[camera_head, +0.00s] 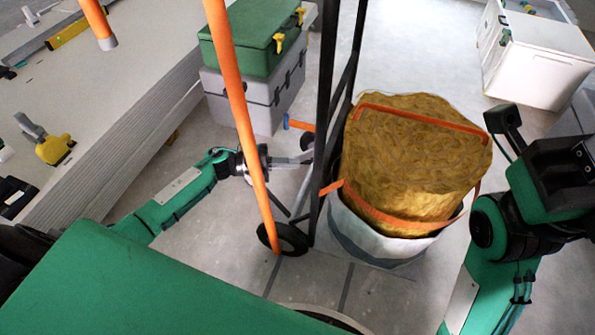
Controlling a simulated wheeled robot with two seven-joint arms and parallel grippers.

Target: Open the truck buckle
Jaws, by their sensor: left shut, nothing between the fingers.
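A dark hand truck frame (319,130) stands upright in the middle. It carries a yellow-brown roll (405,165) in a white wrapping (375,241). An orange strap (385,215) runs around the roll. A short orange piece (300,124) sticks out left of the frame; I cannot tell whether it is the buckle. My left gripper (306,159) is shut and empty, close to the left side of the frame, below that piece. I cannot tell whether it touches. My right arm's dark end (560,175) is right of the roll; its fingers are not clear.
An orange pole (240,110) crosses in front of my left wrist. Green and grey cases (252,35) stand behind. A stack of panels (110,135) fills the left, with a yellow tool (54,149) on it. A white cooler (540,65) stands at back right.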

